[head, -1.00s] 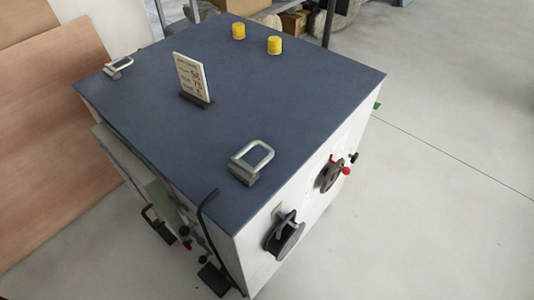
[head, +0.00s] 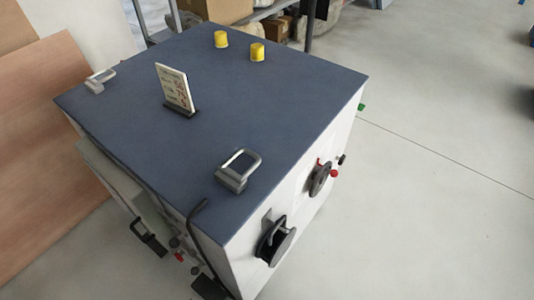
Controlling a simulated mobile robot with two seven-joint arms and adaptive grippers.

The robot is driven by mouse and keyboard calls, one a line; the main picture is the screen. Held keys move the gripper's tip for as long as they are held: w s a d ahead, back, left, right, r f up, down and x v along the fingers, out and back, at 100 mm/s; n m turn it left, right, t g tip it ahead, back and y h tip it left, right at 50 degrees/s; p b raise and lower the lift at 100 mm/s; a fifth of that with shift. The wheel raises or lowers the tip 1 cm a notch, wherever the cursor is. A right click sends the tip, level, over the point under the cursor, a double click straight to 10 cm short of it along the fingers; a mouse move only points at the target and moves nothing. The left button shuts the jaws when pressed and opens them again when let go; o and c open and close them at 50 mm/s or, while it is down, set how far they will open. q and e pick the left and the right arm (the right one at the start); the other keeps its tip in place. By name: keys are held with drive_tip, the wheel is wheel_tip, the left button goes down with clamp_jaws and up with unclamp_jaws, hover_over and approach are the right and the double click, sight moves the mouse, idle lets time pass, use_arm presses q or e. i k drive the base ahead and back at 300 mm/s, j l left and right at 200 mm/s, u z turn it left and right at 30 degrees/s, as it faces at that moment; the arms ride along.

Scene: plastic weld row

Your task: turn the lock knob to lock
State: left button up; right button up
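A large box-shaped machine with a dark blue-grey top (head: 270,115) and pale sides fills the middle of the head view. Its right-hand side carries a round black knob or reel (head: 276,242) near the front corner. Small red and black knobs (head: 179,257) show low on the left-hand side. I cannot tell which of these is the lock knob, or its setting. Neither gripper is in view.
On the top are two yellow caps (head: 257,52), an upright sign (head: 174,88) and metal handles (head: 238,170). A black bent rod (head: 198,212) runs down the front corner. Brown panels (head: 45,150) stand at left, shelving with boxes behind. The floor at right is clear.

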sight(340, 160)
drive_tip(key=i+l+u, duration=0.1)
drive_tip(key=l, duration=0.25)
drive_tip(key=i+l, duration=0.2)
drive_tip(key=l, duration=0.2)
drive_tip(key=i+l+u, duration=0.15)
drive_tip(key=l, duration=0.2)
